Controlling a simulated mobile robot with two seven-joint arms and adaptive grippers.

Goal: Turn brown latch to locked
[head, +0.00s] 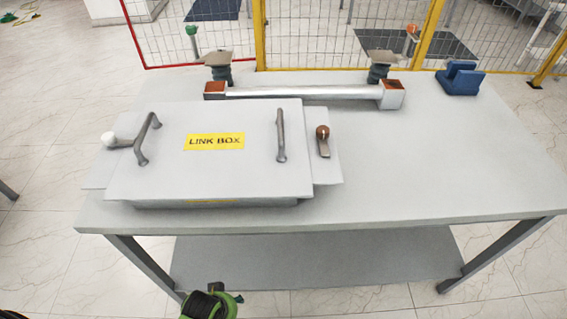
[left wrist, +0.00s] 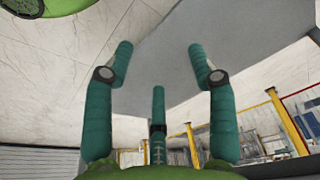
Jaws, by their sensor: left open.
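The brown latch (head: 323,141) sits on the right side flange of the grey link box (head: 250,178). It has a round brown knob and a short metal lever pointing toward the front. The box lid carries a yellow LINK BOX label (head: 215,142) and two grey handles, and it lies closed on the table. My left gripper (left wrist: 160,55) is open and empty in the left wrist view, with its green fingers spread apart. The latch does not show in that view. Part of a green and black gripper (head: 212,301) shows at the bottom of the head view, well away from the latch.
The grey table (head: 450,180) has clear room at its right. A blue block (head: 460,78) stands at the back right. A mesh fence (head: 345,30) stands behind.

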